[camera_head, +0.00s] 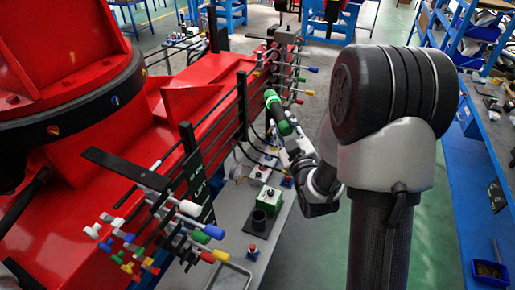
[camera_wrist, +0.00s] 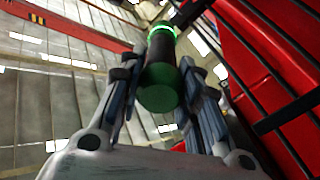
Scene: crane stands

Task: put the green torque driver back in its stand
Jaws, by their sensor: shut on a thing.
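The green torque driver (camera_head: 278,112) is held up and tilted above the grey ledge, beside the red machine. In the wrist view the driver (camera_wrist: 160,88) lies between the two fingers, with a green end toward the camera, a dark middle and a bright green band beyond. My gripper (camera_head: 294,146) is shut on it; the fingers also show in the wrist view (camera_wrist: 158,72).
Valve levers with coloured knobs (camera_head: 190,232) stick out at the left, and more (camera_head: 292,80) at the back. Black rails (camera_head: 243,105) run along the red machine.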

